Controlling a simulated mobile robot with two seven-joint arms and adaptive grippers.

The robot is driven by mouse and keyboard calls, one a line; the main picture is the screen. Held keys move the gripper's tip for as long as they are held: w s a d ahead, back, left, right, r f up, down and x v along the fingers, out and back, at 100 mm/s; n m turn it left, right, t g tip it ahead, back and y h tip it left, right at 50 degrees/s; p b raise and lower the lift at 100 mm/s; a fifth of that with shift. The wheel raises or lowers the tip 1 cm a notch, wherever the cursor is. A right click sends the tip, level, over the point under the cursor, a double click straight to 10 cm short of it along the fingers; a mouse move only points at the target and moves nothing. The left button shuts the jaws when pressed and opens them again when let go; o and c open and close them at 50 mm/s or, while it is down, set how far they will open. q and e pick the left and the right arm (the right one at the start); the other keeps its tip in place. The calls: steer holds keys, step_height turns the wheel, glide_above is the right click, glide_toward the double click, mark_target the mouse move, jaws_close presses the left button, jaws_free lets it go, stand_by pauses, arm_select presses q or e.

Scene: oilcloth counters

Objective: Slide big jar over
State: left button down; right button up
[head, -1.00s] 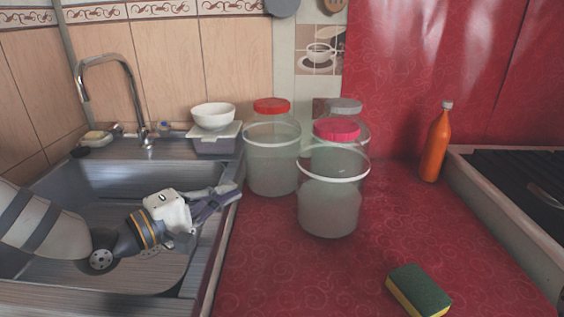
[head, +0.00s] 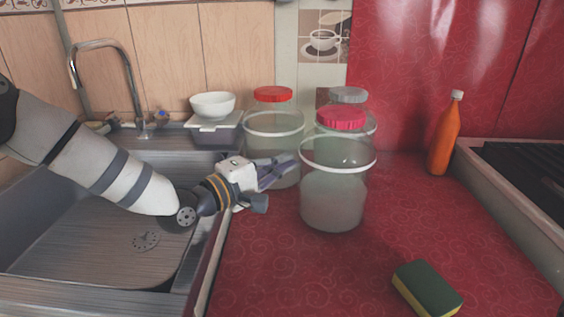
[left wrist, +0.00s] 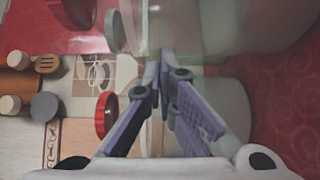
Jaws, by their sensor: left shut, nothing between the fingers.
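The front jar (head: 333,200), clear with a pink-red lid, looks the biggest and stands upright on the red counter. A jar with a red lid (head: 273,94) stands behind it to the left, and one with a grey lid (head: 348,95) behind it. My left gripper (head: 290,168) is shut and empty, its fingertips just left of the front jar and in front of the red-lidded one. Whether it touches either jar is unclear. In the left wrist view the closed fingers (left wrist: 157,82) have clear jar walls around them and the red lid (left wrist: 106,114) to their left. My right gripper is out of view.
The sink (head: 60,240) with its raised edge is at left. A white bowl (head: 213,105) sits on a box behind it. An orange bottle (head: 444,138) and the stove (head: 515,190) are at right. A sponge (head: 427,288) lies in front. Counter right of the front jar is clear.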

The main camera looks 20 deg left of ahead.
arm_select(q)
steer(key=shift+d, duration=0.1)
steer(key=w+d+b, duration=0.1)
steer(key=w+d, duration=0.2)
steer(key=d, duration=0.7)
steer(key=w+d+b, duration=0.2)
steer(key=w+d, duration=0.1)
steer(key=d, duration=0.7)
steer(key=shift+d, duration=0.2)
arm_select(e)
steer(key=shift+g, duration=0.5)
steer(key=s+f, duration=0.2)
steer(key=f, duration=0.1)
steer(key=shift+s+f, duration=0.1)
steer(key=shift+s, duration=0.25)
arm_select(q)
steer(key=shift+a, duration=0.1)
